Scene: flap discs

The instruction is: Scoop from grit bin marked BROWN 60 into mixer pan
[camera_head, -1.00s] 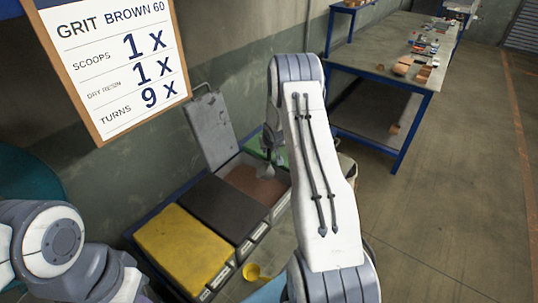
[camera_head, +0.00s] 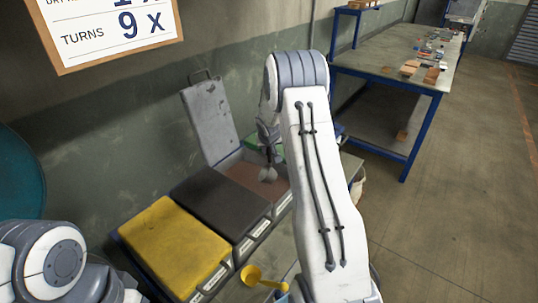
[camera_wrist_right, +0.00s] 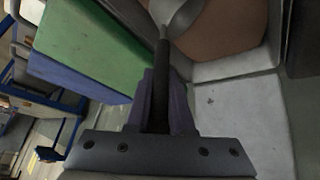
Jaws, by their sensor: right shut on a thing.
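The open grit bin (camera_head: 239,157) holds brown grit (camera_head: 243,174), and its grey lid (camera_head: 210,120) stands raised behind it. I cannot read this bin's label. My right gripper (camera_head: 268,138) is over the bin, partly hidden by my arm. It is shut on the dark handle of a metal scoop (camera_head: 267,173), whose head hangs at the grit. In the right wrist view the gripper (camera_wrist_right: 160,100) has its fingers around the handle, and the scoop head (camera_wrist_right: 178,14) is against the brown grit (camera_wrist_right: 225,35); contact is unclear. My left gripper is out of view. I cannot identify the mixer pan.
Bins with a black lid (camera_head: 222,204) and a yellow lid (camera_head: 172,245) stand beside the open bin. A green thing (camera_wrist_right: 95,40) is close beside the scoop. A teal rounded thing (camera_head: 20,180) is at left. A workbench (camera_head: 390,70) stands right.

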